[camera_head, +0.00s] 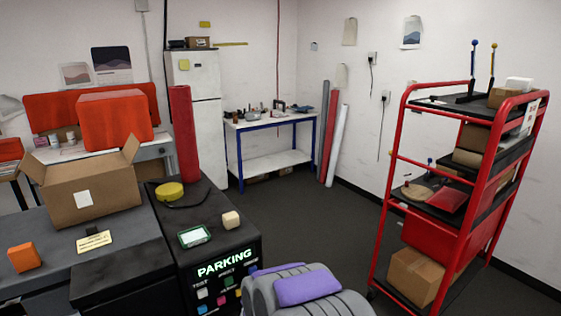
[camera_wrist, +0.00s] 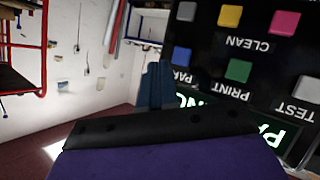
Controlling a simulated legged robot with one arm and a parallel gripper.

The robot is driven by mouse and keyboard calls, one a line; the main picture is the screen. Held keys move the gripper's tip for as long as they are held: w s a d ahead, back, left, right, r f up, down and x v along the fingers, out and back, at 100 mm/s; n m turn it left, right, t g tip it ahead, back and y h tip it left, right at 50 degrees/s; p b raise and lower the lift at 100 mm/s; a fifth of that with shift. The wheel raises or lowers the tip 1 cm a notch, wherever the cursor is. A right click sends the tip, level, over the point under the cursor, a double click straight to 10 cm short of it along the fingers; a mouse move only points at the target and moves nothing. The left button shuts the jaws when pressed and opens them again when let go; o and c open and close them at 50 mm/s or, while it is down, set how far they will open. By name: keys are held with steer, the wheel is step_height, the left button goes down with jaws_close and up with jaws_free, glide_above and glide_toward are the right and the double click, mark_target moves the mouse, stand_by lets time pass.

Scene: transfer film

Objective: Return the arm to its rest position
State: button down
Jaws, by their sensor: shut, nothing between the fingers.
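My arm (camera_head: 305,287), grey with purple covers, shows at the bottom centre of the head view, low beside the black machine with the lit PARKING sign (camera_head: 225,266). My gripper (camera_wrist: 156,82) shows in the wrist view as blue fingers beyond a dark bar and a purple cover. The fingers are together, with nothing held between them. The machine's button panel (camera_wrist: 250,60) fills the right of the wrist view, upside down and close by. I cannot make out the fingertips in the head view.
A red shelf cart (camera_head: 468,215) stands on the right. Dark floor (camera_head: 310,215) between is clear. A blue-legged table (camera_head: 268,158) stands behind.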

steer(key=s+d+r+m+g, duration=0.1)
steer(key=s+d+r+g, duration=0.3)
steer(key=s, duration=1.1)
steer(key=s+d+r+m+g, duration=0.2)
steer(key=s+d+r+g, duration=0.2)
steer(key=s+d, duration=0.5)
steer(key=s+d+r+m+g, duration=0.2)
steer(key=s+d+r+g, duration=0.3)
steer(key=s, duration=1.8)
steer(key=shift+s+d+g, duration=0.15)
steer(key=shift+d+g, duration=0.7)
steer(key=shift+g, duration=0.15)
